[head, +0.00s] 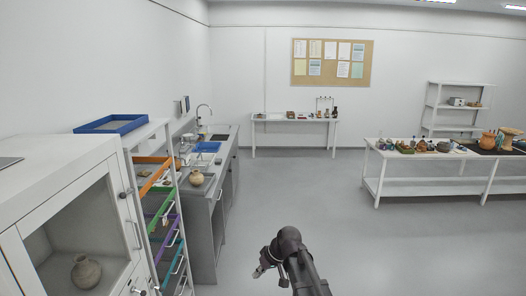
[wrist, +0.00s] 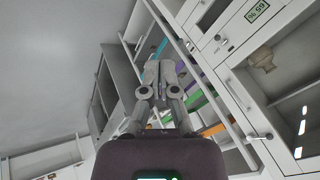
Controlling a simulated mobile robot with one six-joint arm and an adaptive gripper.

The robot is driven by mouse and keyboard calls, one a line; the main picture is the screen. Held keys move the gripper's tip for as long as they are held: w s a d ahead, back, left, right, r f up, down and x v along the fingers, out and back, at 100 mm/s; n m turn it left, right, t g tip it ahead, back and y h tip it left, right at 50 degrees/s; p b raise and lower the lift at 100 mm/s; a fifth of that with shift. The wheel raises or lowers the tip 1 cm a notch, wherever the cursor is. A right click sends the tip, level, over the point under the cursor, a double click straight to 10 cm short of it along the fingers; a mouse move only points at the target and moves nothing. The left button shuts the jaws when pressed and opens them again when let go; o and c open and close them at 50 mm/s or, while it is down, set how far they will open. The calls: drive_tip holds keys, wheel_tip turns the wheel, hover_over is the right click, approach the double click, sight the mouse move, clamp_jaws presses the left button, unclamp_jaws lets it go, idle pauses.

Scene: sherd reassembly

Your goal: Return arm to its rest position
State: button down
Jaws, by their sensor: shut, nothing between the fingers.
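My gripper shows in the wrist view (wrist: 158,68), with its two grey fingers together at the tips and nothing between them. In the head view my dark arm (head: 292,255) reaches up from the bottom edge, and my gripper (head: 262,270) is at its left end, small and over open floor. It touches nothing that I can see.
A white cabinet (head: 60,180) holding a round pot (head: 86,271) stands at left, beside a rack of coloured drawers (head: 160,220). A grey sink counter (head: 212,190) is behind them. A white table (head: 400,185) with pottery is at right. The middle floor is clear.

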drive_tip(key=s+d+f+m+h+b, duration=0.2)
drive_tip(key=s+d+f+m+h, duration=0.1)
drive_tip(key=s+d, duration=0.4)
drive_tip(key=s+d+f+m+h+b, duration=0.2)
drive_tip(key=s+d+f, duration=0.3)
drive_tip(key=s+d, duration=0.3)
drive_tip(key=d+h+b, duration=0.1)
drive_tip(key=d, duration=0.2)
drive_tip(key=shift+s+d+f+m+g, duration=0.3)
drive_tip(key=shift+d+m+g, duration=0.1)
drive_tip(key=c, duration=0.6)
unclamp_jaws()
drive_tip(key=shift+s, duration=0.1)
